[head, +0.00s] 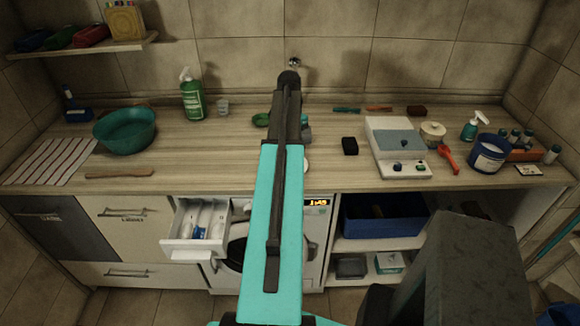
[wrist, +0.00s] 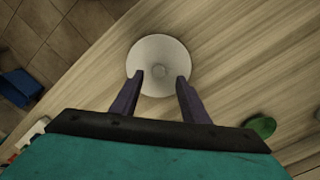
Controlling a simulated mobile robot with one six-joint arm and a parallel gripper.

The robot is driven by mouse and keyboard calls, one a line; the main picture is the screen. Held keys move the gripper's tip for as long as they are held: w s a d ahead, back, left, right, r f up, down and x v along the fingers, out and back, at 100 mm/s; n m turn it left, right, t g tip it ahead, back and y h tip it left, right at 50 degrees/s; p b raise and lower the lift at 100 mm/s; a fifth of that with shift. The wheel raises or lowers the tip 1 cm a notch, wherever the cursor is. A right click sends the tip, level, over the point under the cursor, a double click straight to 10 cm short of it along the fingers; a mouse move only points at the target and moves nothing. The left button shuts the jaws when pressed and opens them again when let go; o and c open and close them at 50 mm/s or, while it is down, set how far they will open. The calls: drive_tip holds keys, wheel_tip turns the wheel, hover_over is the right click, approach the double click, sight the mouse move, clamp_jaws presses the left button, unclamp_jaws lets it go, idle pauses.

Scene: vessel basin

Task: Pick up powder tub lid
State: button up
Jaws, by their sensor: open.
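The powder tub lid is a round off-white disc with a small central knob (wrist: 158,50). It lies flat on the wooden counter in the wrist view, near the counter's front edge. In the head view only a pale sliver (head: 306,165) of what looks like it shows beside my arm. My gripper (wrist: 160,77) is open and empty, its two dark fingers spread over the near part of the lid, one on each side of the knob. I cannot tell the height gap. A blue tub (head: 489,155) of white powder stands open at the counter's right.
A green object (wrist: 260,127) lies on the counter near my gripper. A black block (head: 350,146), a scale-like device (head: 397,150) and a red scoop (head: 448,157) stand to the right. An open detergent drawer (head: 197,230) juts out below. The counter's left-middle is mostly clear.

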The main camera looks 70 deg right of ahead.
drive_tip(key=shift+s+f+b, duration=0.15)
drive_tip(key=shift+f+b, duration=1.6)
drive_tip(key=shift+f, duration=0.85)
drive_tip(key=shift+c, duration=0.5)
clamp_jaws()
